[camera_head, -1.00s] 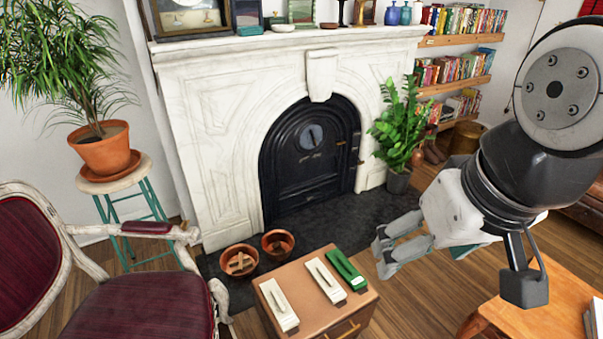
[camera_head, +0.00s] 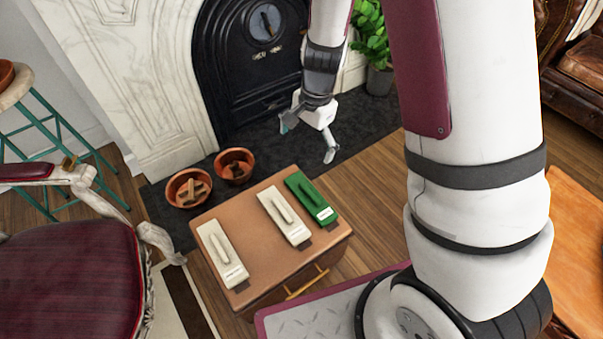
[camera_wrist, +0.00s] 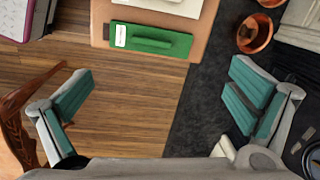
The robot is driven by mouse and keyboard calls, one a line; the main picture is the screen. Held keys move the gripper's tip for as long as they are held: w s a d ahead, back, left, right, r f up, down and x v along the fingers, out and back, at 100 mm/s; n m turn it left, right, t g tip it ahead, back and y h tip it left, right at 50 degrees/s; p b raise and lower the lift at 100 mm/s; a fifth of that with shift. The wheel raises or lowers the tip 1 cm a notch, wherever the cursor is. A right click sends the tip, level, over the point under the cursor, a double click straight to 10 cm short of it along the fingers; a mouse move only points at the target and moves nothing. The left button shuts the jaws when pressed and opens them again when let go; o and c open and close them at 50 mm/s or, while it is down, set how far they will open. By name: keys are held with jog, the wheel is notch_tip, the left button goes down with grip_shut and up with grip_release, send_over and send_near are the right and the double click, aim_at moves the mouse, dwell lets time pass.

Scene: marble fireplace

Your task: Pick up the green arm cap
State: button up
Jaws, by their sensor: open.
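The green arm cap (camera_head: 311,198) lies on the top of a small brown cabinet (camera_head: 199,283), along its right side. It is a flat green plate with a raised ridge and a white label at its near end. In the wrist view the green arm cap (camera_wrist: 165,41) shows at the top, ahead of the fingers and between their lines. My gripper (camera_head: 309,138) is open and empty, above and behind the cabinet, near the fireplace. In the wrist view the gripper (camera_wrist: 158,100) has its teal-padded fingers spread wide, with floor between them.
Two white caps (camera_head: 222,254) (camera_head: 284,215) lie beside the green one. Two copper bowls (camera_head: 188,187) (camera_head: 235,165) stand on the dark hearth left of the cabinet. A maroon armchair (camera_head: 70,270) is at left. The fireplace (camera_head: 250,70) is behind.

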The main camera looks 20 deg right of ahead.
jog(key=m+h+b, duration=0.1)
jog(key=m+b, duration=0.1)
jog(key=b, duration=0.1)
send_over(310, 193)
notch_tip(310, 193, down, 12)
jog(key=shift+g, duration=0.3)
notch_tip(310, 193, down, 8)
jog(key=b, duration=0.2)
jog(key=shift+d+r+b, duration=0.1)
jog(key=shift+r+b, duration=0.15)
jog(key=shift+b, duration=0.05)
jog(key=shift+f+b, duration=1.55)
jog(key=shift+f, duration=1.5)
jog(key=c, duration=1.1)
